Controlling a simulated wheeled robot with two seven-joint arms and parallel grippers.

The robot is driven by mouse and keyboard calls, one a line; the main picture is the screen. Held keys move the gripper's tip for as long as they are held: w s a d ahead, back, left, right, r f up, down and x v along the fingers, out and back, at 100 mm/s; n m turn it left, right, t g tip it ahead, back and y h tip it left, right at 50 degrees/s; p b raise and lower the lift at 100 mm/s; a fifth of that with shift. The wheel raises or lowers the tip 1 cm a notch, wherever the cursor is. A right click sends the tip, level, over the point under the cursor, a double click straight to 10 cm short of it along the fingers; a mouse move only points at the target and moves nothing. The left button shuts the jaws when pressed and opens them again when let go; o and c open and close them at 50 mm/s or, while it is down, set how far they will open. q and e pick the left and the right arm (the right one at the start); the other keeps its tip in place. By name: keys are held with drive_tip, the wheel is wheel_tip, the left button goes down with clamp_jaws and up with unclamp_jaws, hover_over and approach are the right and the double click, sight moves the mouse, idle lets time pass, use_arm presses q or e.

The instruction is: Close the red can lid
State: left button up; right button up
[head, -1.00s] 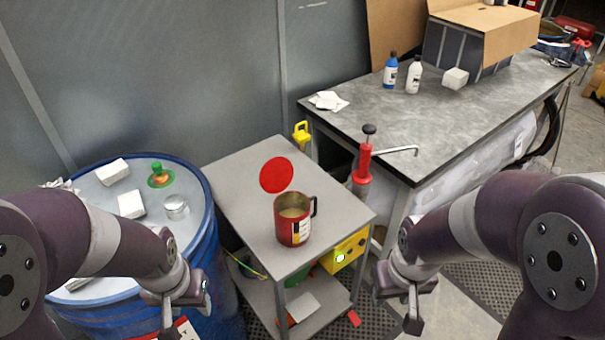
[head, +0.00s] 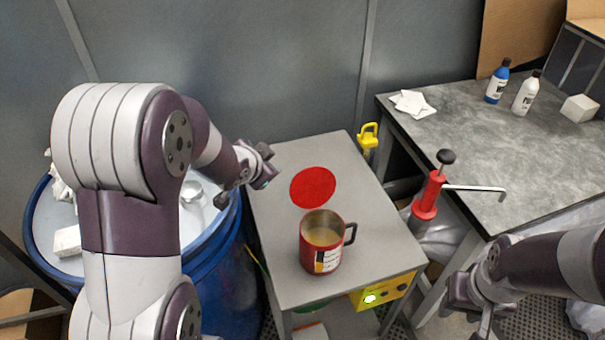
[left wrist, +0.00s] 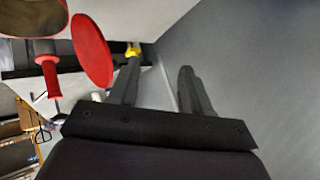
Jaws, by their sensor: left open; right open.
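The red can (head: 321,246) stands upright on the grey cart, its mouth uncovered and its handle to the right. The round red lid (head: 313,187) shows just behind the can's mouth, off the opening; whether it is joined to the can is unclear. In the left wrist view the lid (left wrist: 92,50) looks tilted, beside the can (left wrist: 30,18), which is cut off. My left gripper (head: 247,178) is open and empty, left of the lid; its fingers (left wrist: 158,72) show in the wrist view. My right gripper (head: 480,318) is open at the lower right, clear of the can.
A blue drum (head: 205,255) stands left of the grey cart (head: 276,240). A red pump (head: 430,195) with a bent spout stands right of the cart, before the workbench (head: 450,135). A yellow handle (head: 368,135) rises behind the cart. The wall is close behind.

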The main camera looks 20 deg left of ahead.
sight(300, 175)
use_arm(q)
drive_tip(key=w+f+m+t+h+b, duration=0.25)
drive_tip(key=w+m+b, duration=0.2)
drive_tip(key=w, duration=0.25)
drive_tip(key=s+f+m+g+h+b, duration=0.2)
drive_tip(key=s+f+m+h+b, duration=0.35)
drive_tip(key=m+h, duration=0.85)
drive_tip(key=shift+m+y, duration=0.35)
drive_tip(key=shift+y, duration=0.4)
drive_tip(key=x, duration=0.2)
drive_tip(key=r+x, duration=0.1)
drive_tip(key=x, duration=0.4)
drive_tip(key=shift+s+d+r, duration=0.2)
drive_tip(key=shift+s+d, duration=0.05)
drive_tip(key=shift+d, duration=0.1)
clamp_jaws()
use_arm(e)
wheel_tip(300, 175, down, 12)
drive_tip(key=shift+w+r, duration=0.15)
drive_tip(key=shift+w, duration=0.15)
